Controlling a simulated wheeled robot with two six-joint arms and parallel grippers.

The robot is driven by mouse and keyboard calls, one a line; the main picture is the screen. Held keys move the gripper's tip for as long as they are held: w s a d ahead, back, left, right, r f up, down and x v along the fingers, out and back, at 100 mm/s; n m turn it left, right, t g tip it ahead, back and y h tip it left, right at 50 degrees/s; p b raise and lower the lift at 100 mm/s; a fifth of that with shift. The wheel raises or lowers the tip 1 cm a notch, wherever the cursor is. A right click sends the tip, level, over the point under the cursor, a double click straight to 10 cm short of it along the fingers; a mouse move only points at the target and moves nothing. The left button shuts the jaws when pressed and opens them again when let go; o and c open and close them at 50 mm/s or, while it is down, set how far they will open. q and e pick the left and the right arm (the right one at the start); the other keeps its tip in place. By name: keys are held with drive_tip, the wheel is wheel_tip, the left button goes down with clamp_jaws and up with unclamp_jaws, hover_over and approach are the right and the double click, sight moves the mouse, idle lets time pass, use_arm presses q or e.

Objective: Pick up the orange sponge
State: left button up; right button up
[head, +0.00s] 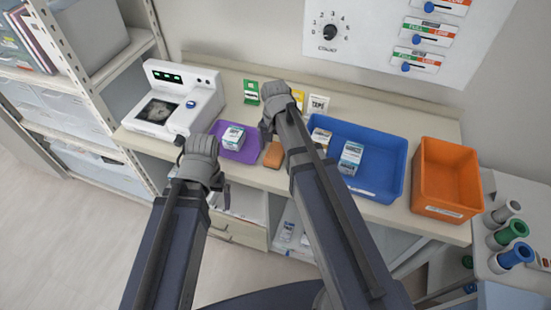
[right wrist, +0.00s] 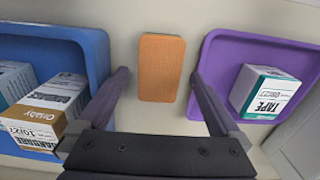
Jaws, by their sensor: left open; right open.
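The orange sponge (head: 274,154) lies flat on the counter between the purple tray (head: 246,153) and the blue tray (head: 376,190). In the right wrist view the sponge (right wrist: 161,68) lies between the two spread fingers, with a gap on each side. My right gripper (head: 268,124) is open and empty above the counter, close to the sponge; its exact height is hard to tell. My left gripper (head: 200,148) is open at the counter's front edge, left of the purple tray. Its fingers are mostly hidden by its own body.
The purple tray holds a tape box (right wrist: 268,94). The blue tray holds several boxes (head: 350,157). An orange bin (head: 446,178) stands at the right. A white device (head: 176,98) stands at the left. Small cards and boxes line the back.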

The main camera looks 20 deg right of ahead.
sight(276, 152)
wheel_tip(276, 152, down, 3)
drive_tip(key=shift+w+d+f+b, duration=0.1)
drive_tip(key=shift+f+b, duration=0.05)
drive_tip(key=shift+b, duration=1.05)
use_arm(q)
wheel_tip(276, 152, down, 3)
drive_tip(key=shift+f, duration=0.1)
use_arm(e)
drive_tip(key=c, duration=1.3)
use_arm(q)
wheel_tip(276, 152, up, 10)
drive_tip(key=p, duration=1)
use_arm(e)
wheel_tip(276, 152, up, 10)
drive_tip(key=shift+r, duration=0.1)
